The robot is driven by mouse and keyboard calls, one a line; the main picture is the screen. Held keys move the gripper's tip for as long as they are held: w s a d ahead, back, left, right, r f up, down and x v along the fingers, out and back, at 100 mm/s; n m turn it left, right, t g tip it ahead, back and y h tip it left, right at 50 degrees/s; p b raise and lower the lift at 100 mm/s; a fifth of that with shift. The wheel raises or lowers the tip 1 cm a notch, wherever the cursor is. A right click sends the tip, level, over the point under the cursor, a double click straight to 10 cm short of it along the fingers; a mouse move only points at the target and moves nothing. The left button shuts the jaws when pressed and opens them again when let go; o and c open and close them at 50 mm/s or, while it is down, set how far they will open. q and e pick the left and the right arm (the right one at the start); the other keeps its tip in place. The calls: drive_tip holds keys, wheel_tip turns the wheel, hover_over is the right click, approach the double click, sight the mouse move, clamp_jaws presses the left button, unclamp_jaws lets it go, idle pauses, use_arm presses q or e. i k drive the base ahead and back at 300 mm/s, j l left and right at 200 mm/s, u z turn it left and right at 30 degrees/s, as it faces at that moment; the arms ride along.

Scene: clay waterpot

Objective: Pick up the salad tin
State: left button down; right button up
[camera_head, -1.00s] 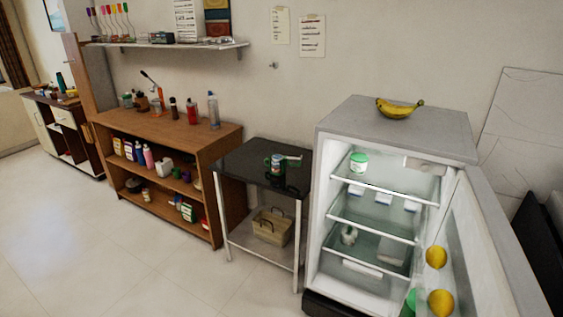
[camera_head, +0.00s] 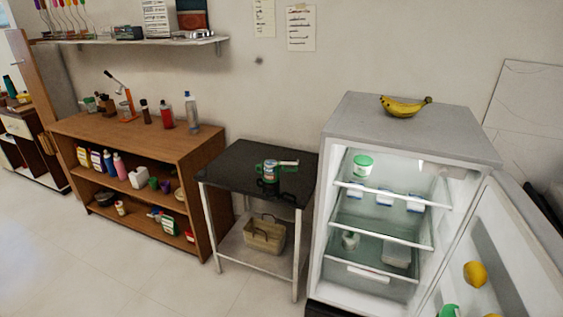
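A small green and white container (camera_head: 270,171) stands on the black-topped side table (camera_head: 232,165), with a pale spout-like or handle-like part pointing right; a dark shape lies just in front of it. A white container with a green lid (camera_head: 362,166) stands on the upper shelf of the open fridge (camera_head: 410,132). I cannot read either label, so I cannot tell which one is the salad tin. Neither of my grippers is in view.
The open fridge door (camera_head: 510,255) juts out at the lower right and holds a yellow fruit (camera_head: 475,274). Bananas (camera_head: 404,106) lie on the fridge. A wooden shelf unit (camera_head: 150,141) with bottles stands left. A basket (camera_head: 264,233) sits under the table. The floor at lower left is clear.

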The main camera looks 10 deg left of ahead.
sight(269, 164)
drive_tip(key=i+j+z, duration=0.1)
drive_tip(key=j, duration=0.25)
drive_tip(key=i+j, duration=0.15)
drive_tip(key=j, duration=0.2)
drive_tip(key=i+j+z, duration=0.15)
drive_tip(key=j, duration=0.2)
drive_tip(key=i+j, duration=0.15)
drive_tip(key=j, duration=0.3)
drive_tip(key=i+j, duration=0.1)
drive_tip(key=j, duration=0.3)
drive_tip(key=i+j+z, duration=0.1)
drive_tip(key=j, duration=0.35)
drive_tip(key=i+j, duration=0.2)
drive_tip(key=j, duration=0.25)
drive_tip(key=i+j, duration=0.1)
drive_tip(key=j, duration=0.35)
drive_tip(key=i+j, duration=0.15)
drive_tip(key=j, duration=0.2)
drive_tip(key=i+j, duration=0.15)
drive_tip(key=j, duration=0.2)
drive_tip(key=i+j, duration=0.15)
drive_tip(key=j, duration=0.25)
drive_tip(key=i+j, duration=0.4)
drive_tip(key=i+z, duration=0.05)
drive_tip(key=i, duration=0.05)
